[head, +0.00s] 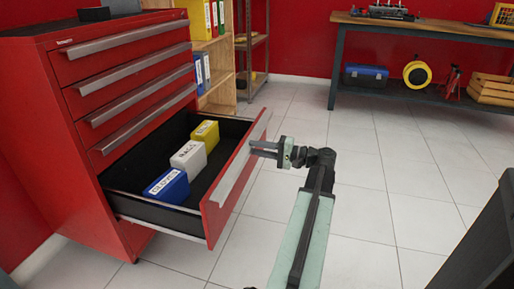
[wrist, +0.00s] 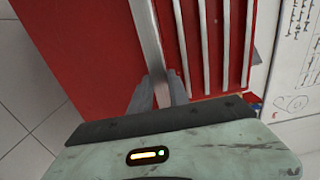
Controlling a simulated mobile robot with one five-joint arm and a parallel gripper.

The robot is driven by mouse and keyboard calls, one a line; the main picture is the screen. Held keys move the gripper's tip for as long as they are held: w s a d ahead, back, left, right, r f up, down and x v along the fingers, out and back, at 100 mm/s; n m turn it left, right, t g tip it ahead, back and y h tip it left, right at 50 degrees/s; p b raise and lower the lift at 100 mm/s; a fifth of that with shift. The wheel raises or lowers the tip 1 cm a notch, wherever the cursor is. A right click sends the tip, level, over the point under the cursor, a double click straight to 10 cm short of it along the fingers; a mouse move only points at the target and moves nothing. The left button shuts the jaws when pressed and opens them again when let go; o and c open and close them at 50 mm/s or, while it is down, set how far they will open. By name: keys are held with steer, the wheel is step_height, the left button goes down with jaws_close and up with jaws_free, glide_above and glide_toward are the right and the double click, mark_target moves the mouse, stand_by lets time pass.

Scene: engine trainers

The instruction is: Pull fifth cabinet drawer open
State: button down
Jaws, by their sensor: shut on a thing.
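The red tool cabinet (head: 60,110) stands at the left in the head view. Several closed drawers with long grey handles are stacked above one drawer (head: 222,200) that is pulled well out. Blue, white and yellow labelled boxes sit inside it. My gripper (head: 262,150) is at the upper part of this drawer's front, shut on its grey handle (head: 243,160). In the wrist view my gripper's fingers (wrist: 161,92) lie on either side of the handle bar (wrist: 148,35), with the red drawer front (wrist: 100,60) beside it. The fingertips' exact contact is partly hidden.
Tiled floor (head: 370,220) is clear to the right of the drawer. A shelf with binders (head: 212,70) stands behind the cabinet. A workbench (head: 430,28) with a blue toolbox (head: 365,76) below is at the back right. A dark object (head: 485,245) is at the lower right.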

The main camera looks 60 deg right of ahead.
steer(key=shift+f, duration=0.15)
steer(key=c, duration=1.3)
jaws_free()
steer(key=shift+w, duration=0.15)
steer(key=v, duration=0.7)
steer(key=shift+s+d, duration=0.1)
steer(key=shift+s, duration=0.25)
